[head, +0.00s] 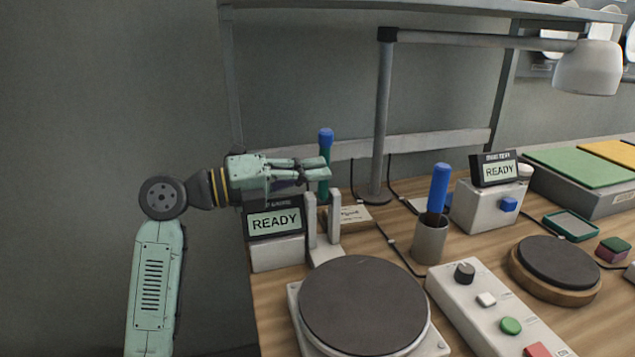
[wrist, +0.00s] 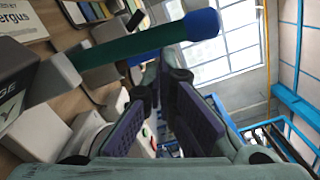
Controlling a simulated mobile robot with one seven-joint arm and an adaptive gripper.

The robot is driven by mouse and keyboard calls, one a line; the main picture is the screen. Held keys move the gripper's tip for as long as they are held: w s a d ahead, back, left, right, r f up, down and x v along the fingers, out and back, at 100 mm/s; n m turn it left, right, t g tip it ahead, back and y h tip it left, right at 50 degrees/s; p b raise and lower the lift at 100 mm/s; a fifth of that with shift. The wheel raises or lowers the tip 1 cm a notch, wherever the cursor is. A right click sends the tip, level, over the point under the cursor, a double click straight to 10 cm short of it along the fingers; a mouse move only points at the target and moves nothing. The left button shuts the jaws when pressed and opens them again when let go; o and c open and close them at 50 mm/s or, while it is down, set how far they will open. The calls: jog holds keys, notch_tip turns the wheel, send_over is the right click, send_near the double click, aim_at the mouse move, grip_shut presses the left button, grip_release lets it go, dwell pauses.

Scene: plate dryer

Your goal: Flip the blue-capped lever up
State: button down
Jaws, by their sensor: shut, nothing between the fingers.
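The lever has a blue cap (head: 326,135) and a dark green shaft (head: 324,186). In the head view it stands about upright above a white bracket (head: 322,228) beside the READY display (head: 275,222). In the wrist view, the blue cap (wrist: 203,24) and green shaft (wrist: 125,50) cross the upper part of the picture, just beyond my fingertips. My gripper (head: 322,167) is shut and empty, level with the upper shaft below the cap. In the wrist view my gripper (wrist: 162,72) has its fingertips close to the shaft; I cannot tell whether they touch it. The fingers hide part of the shaft in the head view.
A round dark plate (head: 363,303) lies in front. A cup (head: 430,240) with a blue-handled item (head: 439,188), a lamp post (head: 381,120), a second READY box (head: 484,207) and a button panel (head: 490,305) stand to the right.

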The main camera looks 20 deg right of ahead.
jog(key=shift+w+r+b, duration=0.2)
jog(key=shift+w, duration=0.45)
jog(key=shift+w+r+b, duration=0.15)
jog(key=shift+w, duration=0.5)
jog(key=shift+d, duration=0.1)
